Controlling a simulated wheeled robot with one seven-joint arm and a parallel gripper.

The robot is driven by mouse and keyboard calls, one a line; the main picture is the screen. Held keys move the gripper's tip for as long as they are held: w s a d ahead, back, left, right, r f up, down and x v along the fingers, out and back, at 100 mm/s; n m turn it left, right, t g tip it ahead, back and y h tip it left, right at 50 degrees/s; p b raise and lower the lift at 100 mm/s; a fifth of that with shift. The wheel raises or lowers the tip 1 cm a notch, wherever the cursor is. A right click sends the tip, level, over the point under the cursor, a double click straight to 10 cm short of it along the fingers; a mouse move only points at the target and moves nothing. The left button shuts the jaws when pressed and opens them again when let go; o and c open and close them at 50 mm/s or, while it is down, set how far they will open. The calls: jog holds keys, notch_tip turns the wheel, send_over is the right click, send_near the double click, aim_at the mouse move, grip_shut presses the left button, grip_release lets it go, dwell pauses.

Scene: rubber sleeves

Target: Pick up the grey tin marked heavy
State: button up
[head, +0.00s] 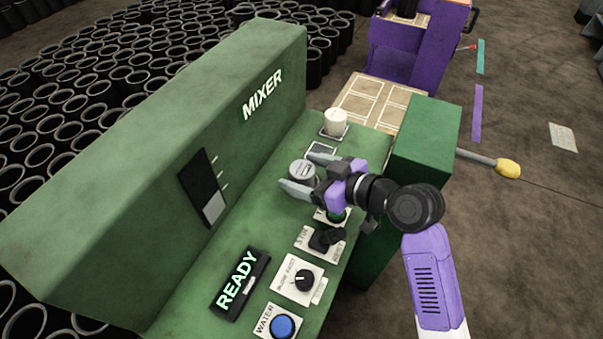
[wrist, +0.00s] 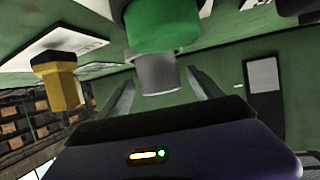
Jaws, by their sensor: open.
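The grey tin (head: 301,168) stands upright on the green machine's ledge. It has a small pale label on top, too small to read. My gripper (head: 297,172) is open, with its fingers pointing towards the machine's wall, one on each side of the tin in the picture. In the wrist view, which looks upside down, the grey tin (wrist: 157,75) shows between the two fingers (wrist: 160,95), with gaps beside it. A green knob (wrist: 160,28) close to the camera covers part of it. I cannot tell whether either finger touches it.
The mixer wall (head: 200,130) rises beyond the fingers. A green block (head: 430,140) stands at the right. Black sleeves crowd behind.

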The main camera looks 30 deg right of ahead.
aim_at(292, 169)
jog(key=shift+p+x, duration=0.3)
jog(key=shift+x, duration=1.55)
grip_shut()
